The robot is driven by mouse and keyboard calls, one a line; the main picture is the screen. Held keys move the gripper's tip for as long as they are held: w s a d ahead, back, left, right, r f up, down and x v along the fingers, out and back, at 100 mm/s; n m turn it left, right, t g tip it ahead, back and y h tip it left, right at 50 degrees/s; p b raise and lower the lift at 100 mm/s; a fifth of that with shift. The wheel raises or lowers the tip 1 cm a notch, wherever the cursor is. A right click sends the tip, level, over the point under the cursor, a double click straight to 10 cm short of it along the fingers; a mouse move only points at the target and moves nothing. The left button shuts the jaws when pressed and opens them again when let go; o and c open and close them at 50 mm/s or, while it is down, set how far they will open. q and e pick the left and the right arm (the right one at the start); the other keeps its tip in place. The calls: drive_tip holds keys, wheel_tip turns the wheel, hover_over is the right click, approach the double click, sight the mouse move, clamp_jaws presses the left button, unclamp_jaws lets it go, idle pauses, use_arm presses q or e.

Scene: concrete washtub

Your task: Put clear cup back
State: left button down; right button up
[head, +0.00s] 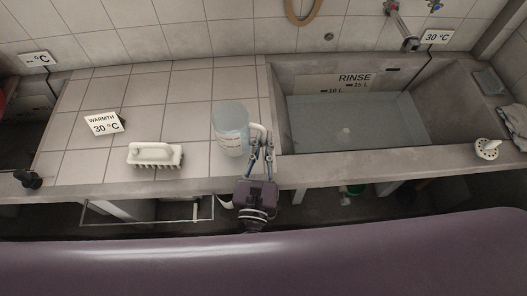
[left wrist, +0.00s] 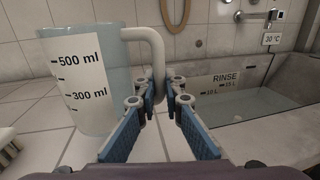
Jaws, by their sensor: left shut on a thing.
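The clear cup (head: 230,130) is a translucent measuring cup with a white handle and volume markings. It is upright at the right end of the tiled counter, left of the rinse basin. In the left wrist view the cup (left wrist: 85,80) shows its 500 ml and 300 ml marks. My left gripper (head: 262,146) is shut on the cup's white handle, with a blue finger on each side of it in the left wrist view (left wrist: 160,103). Whether the cup's base touches the tiles I cannot tell. My right gripper is not in view.
A white brush (head: 155,154) and a "WARMTH 30 °C" card (head: 104,123) lie on the tiled counter (head: 185,100). The rinse basin (head: 440,115) holds water. A white round item (head: 488,149) and a grey cloth (head: 514,120) sit at the right. Tiles behind the brush are clear.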

use_arm(q)
wheel_tip(320, 180, down, 4)
drive_tip(key=b, duration=0.3)
drive_tip(key=c, duration=2)
unclamp_jaws()
drive_tip(key=shift+f, duration=0.1)
drive_tip(key=shift+c, duration=0.2)
drive_tip(key=s+a+b, duration=0.2)
drive_tip(key=s+b, duration=0.1)
drive_tip(key=s, duration=0.8)
drive_tip(key=shift+s+a, duration=0.15)
drive_tip(key=shift+s, duration=0.25)
